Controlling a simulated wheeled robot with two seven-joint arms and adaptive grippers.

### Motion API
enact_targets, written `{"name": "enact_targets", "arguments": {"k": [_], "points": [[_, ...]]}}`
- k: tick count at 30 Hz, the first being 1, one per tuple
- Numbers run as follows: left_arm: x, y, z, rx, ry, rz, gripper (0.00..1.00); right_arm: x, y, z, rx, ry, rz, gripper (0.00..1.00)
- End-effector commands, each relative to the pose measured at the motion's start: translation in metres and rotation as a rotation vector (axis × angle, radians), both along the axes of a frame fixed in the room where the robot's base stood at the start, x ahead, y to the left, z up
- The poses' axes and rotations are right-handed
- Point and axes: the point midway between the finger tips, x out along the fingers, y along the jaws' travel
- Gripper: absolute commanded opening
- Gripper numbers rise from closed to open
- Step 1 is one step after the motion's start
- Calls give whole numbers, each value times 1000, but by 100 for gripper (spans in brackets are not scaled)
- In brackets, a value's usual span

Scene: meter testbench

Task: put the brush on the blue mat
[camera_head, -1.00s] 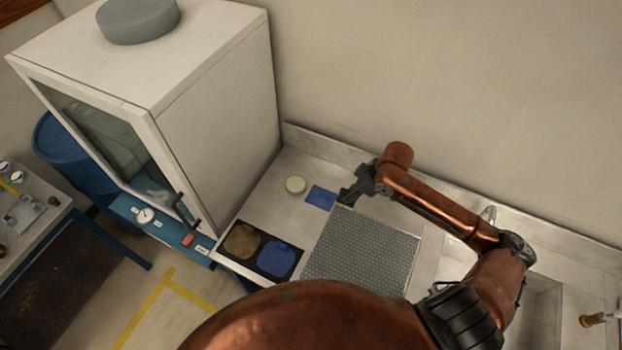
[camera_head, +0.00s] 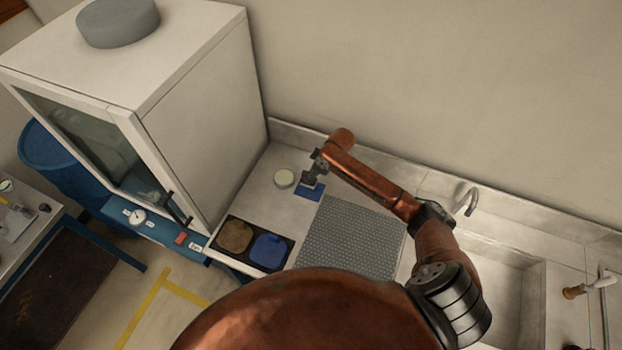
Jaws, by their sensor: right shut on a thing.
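The blue mat (camera_head: 306,194) is a small flat blue square on the light bench, at the upper left of the grey perforated panel. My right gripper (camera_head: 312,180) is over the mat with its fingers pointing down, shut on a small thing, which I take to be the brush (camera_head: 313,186). Only a small pale bit of it shows at the fingertips, and the gripper hides the rest. I cannot tell whether it touches the mat. My left gripper is not in view.
A pale round dish (camera_head: 284,178) stands close left of the mat. A black tray (camera_head: 252,244) with a brown pad and a blue pad lies at the front. The grey perforated panel (camera_head: 350,240) is to the right, then a sink (camera_head: 505,285). A white cabinet (camera_head: 205,110) stands at left.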

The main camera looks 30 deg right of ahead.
Motion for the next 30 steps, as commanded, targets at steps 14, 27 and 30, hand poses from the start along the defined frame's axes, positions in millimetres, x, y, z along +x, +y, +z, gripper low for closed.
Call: {"name": "enact_targets", "arguments": {"k": [14,27,30], "points": [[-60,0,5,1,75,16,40,3,-1,-33,1,9,-2,21],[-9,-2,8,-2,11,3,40,3,0,-32,0,8,-1,36],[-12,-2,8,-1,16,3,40,3,-1,-29,0,7,0,36]]}}
